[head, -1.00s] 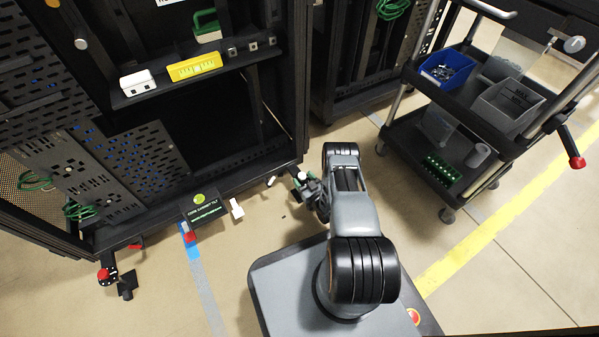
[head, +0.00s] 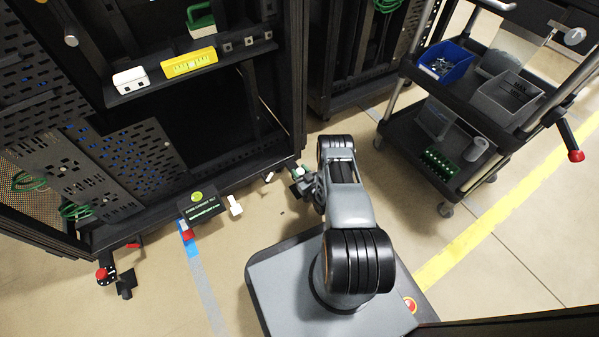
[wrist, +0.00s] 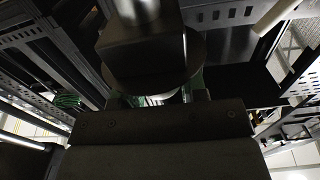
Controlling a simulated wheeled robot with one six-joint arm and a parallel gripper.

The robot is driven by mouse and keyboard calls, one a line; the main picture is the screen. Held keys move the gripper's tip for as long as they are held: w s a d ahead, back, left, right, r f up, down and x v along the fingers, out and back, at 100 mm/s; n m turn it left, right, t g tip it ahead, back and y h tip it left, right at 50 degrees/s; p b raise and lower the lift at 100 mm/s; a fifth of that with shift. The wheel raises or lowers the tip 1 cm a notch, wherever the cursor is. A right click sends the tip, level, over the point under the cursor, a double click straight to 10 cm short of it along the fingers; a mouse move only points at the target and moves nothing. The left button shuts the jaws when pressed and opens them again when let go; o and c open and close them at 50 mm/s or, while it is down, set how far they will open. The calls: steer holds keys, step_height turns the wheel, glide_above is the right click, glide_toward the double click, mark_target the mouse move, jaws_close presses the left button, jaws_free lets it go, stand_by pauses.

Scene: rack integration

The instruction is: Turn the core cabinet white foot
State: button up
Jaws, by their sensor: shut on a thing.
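The core cabinet (head: 215,170) is the open black rack at the left in the head view. My gripper (head: 300,180) is low at its front right bottom corner. In the wrist view my gripper (wrist: 158,100) has its two fingers on either side of a small white part (wrist: 160,99), seen as a thin edge under a round dark metal disc (wrist: 152,62). This looks like the white foot, and the fingers are shut on it. Most of the foot is hidden by the disc and by my gripper's body. How far it is turned cannot be told.
A small black sign (head: 202,208) and a white block (head: 235,205) are at the cabinet's front edge. A red-topped foot (head: 102,273) is at its left corner. A black cart (head: 455,110) with bins stands at the right.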

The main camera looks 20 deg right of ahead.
steer(key=shift+c, duration=0.9)
steer(key=shift+m+h, duration=0.3)
steer(key=shift+h, duration=0.2)
steer(key=m+h, duration=0.2)
steer(key=h, duration=0.1)
steer(key=m+h, duration=0.2)
steer(key=h, duration=0.1)
steer(key=shift+a, duration=0.15)
steer(key=m+g+h, duration=0.1)
steer(key=m+h, duration=0.1)
steer(key=h, duration=0.1)
steer(key=m+g+h, duration=0.2)
steer(key=h, duration=0.1)
steer(key=shift+w+g, duration=0.1)
steer(key=shift+g, duration=0.2)
steer(key=m+g+h, duration=0.5)
steer(key=g, duration=0.1)
steer(key=shift+m+g+h, duration=0.3)
steer(key=shift+m, duration=0.1)
steer(key=shift+m+g+h, duration=0.7)
steer(key=shift+m+g, duration=0.8)
steer(key=shift+g, duration=0.7)
steer(key=shift+d+g, duration=0.2)
steer(key=shift+g, duration=0.1)
